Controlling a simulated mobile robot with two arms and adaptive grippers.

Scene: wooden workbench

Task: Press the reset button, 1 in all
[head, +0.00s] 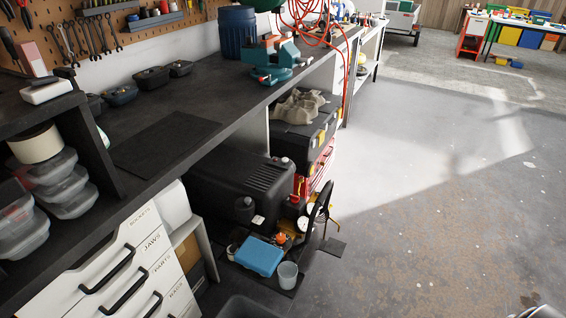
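No part I can clearly identify as the reset button shows. Neither of my grippers can be made out. A curved shiny piece shows at the bottom right corner, too cropped to identify.
The dark workbench (225,92) runs along the left, with a teal vise (272,60) near its edge. A blue box (259,256) and a translucent cup (288,274) sit before the machine. White drawers (125,270) stand lower left. Floor (430,200) at right is clear.

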